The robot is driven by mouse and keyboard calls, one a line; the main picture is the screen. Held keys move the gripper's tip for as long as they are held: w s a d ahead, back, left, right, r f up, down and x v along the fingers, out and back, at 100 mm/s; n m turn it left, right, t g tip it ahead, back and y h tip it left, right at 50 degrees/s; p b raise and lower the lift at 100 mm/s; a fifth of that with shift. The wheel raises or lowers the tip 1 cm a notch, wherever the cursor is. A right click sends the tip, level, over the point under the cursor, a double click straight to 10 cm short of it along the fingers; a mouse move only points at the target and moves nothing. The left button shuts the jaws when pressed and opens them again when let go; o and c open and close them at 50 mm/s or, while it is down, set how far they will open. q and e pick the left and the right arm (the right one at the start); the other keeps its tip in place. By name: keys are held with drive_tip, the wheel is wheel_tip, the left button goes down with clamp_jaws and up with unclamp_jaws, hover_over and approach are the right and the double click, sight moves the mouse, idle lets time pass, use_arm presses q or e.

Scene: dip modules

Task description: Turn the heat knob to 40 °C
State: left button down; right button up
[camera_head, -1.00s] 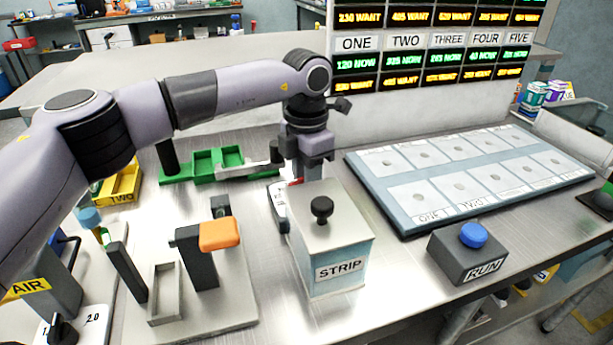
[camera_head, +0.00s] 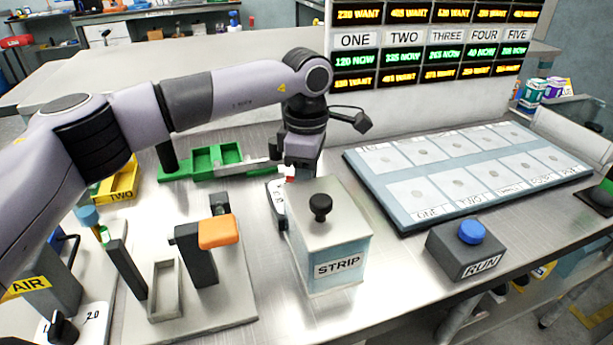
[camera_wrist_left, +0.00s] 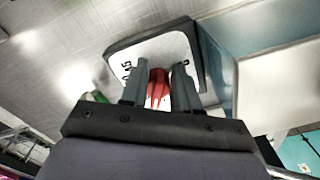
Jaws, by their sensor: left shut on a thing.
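The heat knob (camera_wrist_left: 158,88) is red and stands on a white dial plate (camera_wrist_left: 165,50) with dark edges. In the head view the plate (camera_head: 277,205) lies flat behind and left of the STRIP box, mostly hidden by it. My left gripper (camera_wrist_left: 158,85) points down and is shut on the knob, one finger on each side. In the head view the gripper (camera_head: 297,172) covers most of the knob. A few black marks show on the plate, but the setting is not readable. My right gripper is not in view.
The STRIP box (camera_head: 340,245) with a black top knob stands close in front of the dial. An orange-topped stand (camera_head: 218,233) is to the left, green trays (camera_head: 215,160) behind. The RUN button box (camera_head: 470,255) and a sample panel (camera_head: 400,215) are to the right.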

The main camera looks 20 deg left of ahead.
use_arm(q)
drive_tip(key=m, duration=0.3)
drive_tip(key=shift+s+m, duration=0.25)
drive_tip(key=shift+m, duration=0.15)
drive_tip(key=m, duration=0.3)
drive_tip(key=shift+s+a+m, duration=0.15)
drive_tip(key=shift+s+m, duration=0.1)
drive_tip(key=shift+m, duration=0.05)
drive_tip(key=m, duration=0.3)
drive_tip(key=shift+s+a+m+b, duration=0.2)
drive_tip(key=shift+m+b, duration=0.1)
drive_tip(key=shift+b, duration=0.05)
drive_tip(key=shift+s+a+m, duration=0.1)
drive_tip(key=shift+m, duration=0.8)
drive_tip(key=shift+s+a+m, duration=0.1)
drive_tip(key=shift+m, duration=0.8)
drive_tip(key=c, duration=0.8)
unclamp_jaws()
drive_tip(key=shift+c, duration=0.2)
wheel_tip(320, 180, up, 7)
drive_tip(key=shift+r+b, duration=0.15)
drive_tip(key=shift+b, duration=0.15)
